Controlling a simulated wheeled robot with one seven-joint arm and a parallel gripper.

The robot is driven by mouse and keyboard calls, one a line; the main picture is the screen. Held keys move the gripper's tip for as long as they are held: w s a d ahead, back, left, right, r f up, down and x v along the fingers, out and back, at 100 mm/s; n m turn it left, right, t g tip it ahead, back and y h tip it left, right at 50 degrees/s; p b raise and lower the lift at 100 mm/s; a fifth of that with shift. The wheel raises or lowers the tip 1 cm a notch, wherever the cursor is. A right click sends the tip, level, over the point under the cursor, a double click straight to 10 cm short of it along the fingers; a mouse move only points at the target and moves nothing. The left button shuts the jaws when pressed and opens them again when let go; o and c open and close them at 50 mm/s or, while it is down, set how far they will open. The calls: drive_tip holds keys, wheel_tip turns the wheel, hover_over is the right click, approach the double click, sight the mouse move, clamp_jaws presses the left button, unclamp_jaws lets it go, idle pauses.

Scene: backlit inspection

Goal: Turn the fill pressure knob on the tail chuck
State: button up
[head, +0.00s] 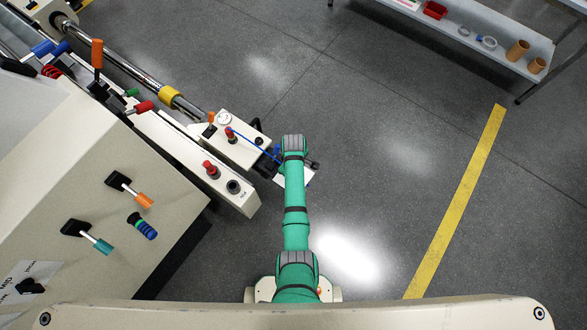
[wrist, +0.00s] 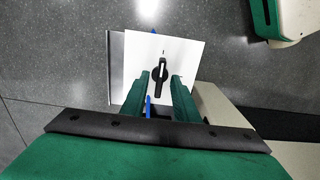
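The knob (wrist: 161,74) is black with a light pointer line. It sits on a white plate (wrist: 185,52) in the wrist view, its pointer roughly upright toward a small mark at the top. A second small mark is at the right. My gripper (wrist: 160,78) is open, with one green finger on each side of the knob's lower part. I cannot tell whether the fingers touch it. In the head view the tail chuck box (head: 243,152) carries a gauge (head: 224,118) and a red knob (head: 231,134). My arm hides the black knob and most of the plate there.
A blue hose (head: 254,145) runs from the box toward the plate. The machine with orange (head: 143,200) and teal (head: 102,245) levers stands at the left. A shelf (head: 482,22) is at the upper right. The floor right of my arm is clear, with a yellow line (head: 457,200).

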drive_tip(key=shift+f, duration=0.25)
clamp_jaws()
